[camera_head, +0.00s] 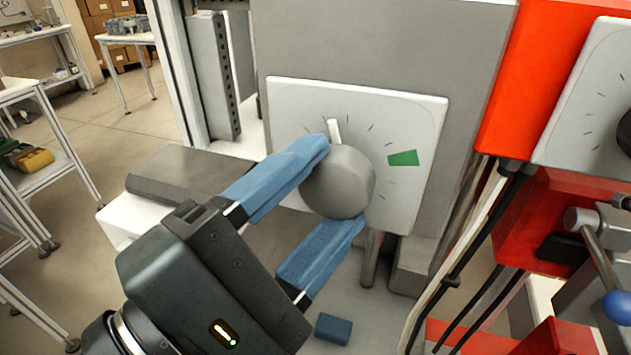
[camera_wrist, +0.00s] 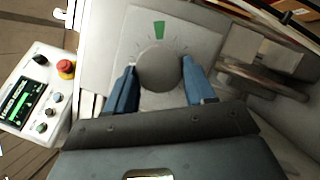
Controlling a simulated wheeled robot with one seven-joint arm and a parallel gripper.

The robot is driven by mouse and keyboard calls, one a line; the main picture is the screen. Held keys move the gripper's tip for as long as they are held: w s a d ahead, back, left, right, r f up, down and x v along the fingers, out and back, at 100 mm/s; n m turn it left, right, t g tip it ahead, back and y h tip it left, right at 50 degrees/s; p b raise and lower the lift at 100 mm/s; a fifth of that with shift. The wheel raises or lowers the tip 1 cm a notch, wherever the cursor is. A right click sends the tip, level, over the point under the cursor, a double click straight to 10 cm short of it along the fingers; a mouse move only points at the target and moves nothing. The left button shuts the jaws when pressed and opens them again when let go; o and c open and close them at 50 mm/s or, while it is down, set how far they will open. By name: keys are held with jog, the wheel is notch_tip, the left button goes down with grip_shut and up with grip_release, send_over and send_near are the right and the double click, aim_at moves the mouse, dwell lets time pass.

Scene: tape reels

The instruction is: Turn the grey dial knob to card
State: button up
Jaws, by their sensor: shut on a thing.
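The grey dial knob (camera_head: 340,184) is a round grey cylinder on a white plate (camera_head: 290,98) with tick marks around it. A white pointer (camera_head: 334,131) sticks out at the knob's top and points up in the head view. A green card mark (camera_head: 404,158) is on the plate to the right of the knob, away from the pointer. My gripper (camera_head: 343,185) is shut on the knob, one blue finger at its upper left and one at its lower right. In the wrist view, the knob (camera_wrist: 159,70) sits between both fingers, and the green mark (camera_wrist: 159,30) is above it.
A red machine part (camera_head: 518,80) with a second white dial plate (camera_head: 585,100) stands at the right. Black cables (camera_head: 470,240) hang beside the grey housing. A lever with a blue ball (camera_head: 617,307) is at lower right. The wrist view shows a control box with a red button (camera_wrist: 66,68).

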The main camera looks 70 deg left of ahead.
jog(key=m+p, duration=0.1)
jog(key=m, duration=0.1)
jog(key=m+g+h+p, duration=0.1)
jog(key=m, duration=0.1)
jog(key=shift+r+p, duration=0.3)
jog(key=m+g+h+p, duration=0.1)
jog(key=m, duration=0.2)
jog(key=shift+r+p, duration=0.1)
jog(key=shift+p, duration=0.3)
jog(key=m+g, duration=0.2)
jog(key=m, duration=0.2)
jog(key=shift+r, duration=0.1)
jog(key=m+g, duration=0.2)
jog(key=m, duration=0.1)
jog(key=shift+w+d+r, duration=0.1)
jog(key=shift+w+r, duration=0.05)
jog(key=shift+m+y, duration=0.3)
jog(key=o, duration=1)
jog(key=shift+o, duration=0.2)
jog(key=shift+r, duration=0.1)
